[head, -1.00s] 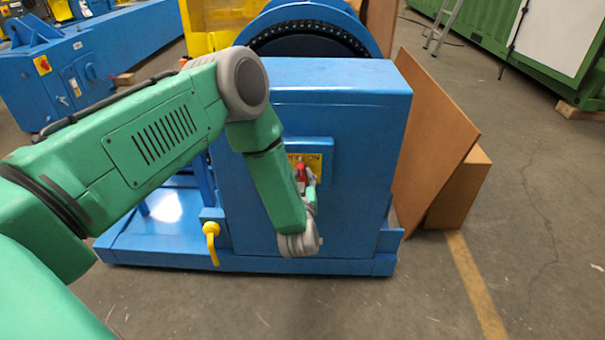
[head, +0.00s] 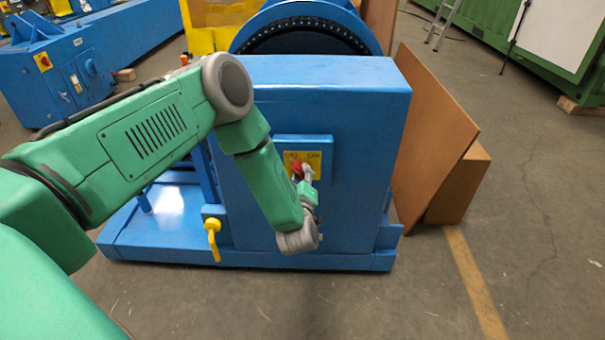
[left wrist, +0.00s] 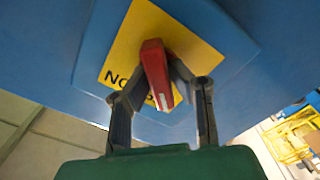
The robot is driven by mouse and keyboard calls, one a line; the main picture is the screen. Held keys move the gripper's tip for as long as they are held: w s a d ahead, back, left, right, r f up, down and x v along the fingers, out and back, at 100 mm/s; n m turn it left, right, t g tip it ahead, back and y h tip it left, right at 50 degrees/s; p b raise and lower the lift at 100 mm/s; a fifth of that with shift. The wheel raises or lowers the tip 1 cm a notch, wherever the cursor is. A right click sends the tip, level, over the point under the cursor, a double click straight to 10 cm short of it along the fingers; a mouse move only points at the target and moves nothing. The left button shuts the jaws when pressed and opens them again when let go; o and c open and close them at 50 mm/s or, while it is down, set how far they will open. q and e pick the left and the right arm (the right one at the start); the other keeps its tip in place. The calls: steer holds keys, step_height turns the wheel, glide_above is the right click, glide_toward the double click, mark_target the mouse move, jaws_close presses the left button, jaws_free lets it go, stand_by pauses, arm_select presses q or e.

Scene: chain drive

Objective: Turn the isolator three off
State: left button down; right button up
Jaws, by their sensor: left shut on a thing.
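The isolator is a red handle (left wrist: 157,73) on a yellow plate (left wrist: 190,50) with dark lettering, fixed to a blue box. In the head view the yellow plate (head: 309,158) and a bit of the red handle (head: 297,170) show on the blue cabinet's (head: 345,200) front. My left gripper (head: 306,178) is at the handle. In the left wrist view its two dark fingers (left wrist: 160,88) stand on either side of the red handle, shut on it. The handle looks tilted in that view. My left wrist hides the lower part of the isolator in the head view. My right gripper is not in view.
A yellow lever (head: 212,238) juts out at the cabinet's lower left. A blue base (head: 250,261) runs along the floor. Brown boards (head: 430,140) and a box lean at the cabinet's right. The concrete floor (head: 540,230) at the right is clear.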

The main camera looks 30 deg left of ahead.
arm_select(q)
steer(key=shift+s+a, duration=0.1)
steer(key=shift+a, duration=0.05)
steer(key=c, duration=1.5)
jaws_free()
steer(key=shift+c, duration=0.2)
steer(key=shift+o, duration=0.3)
steer(key=shift+s+r, duration=0.1)
steer(key=shift+s, duration=0.15)
steer(key=v, duration=1.1)
steer(key=shift+s+d, duration=0.2)
steer(key=shift+d, duration=0.15)
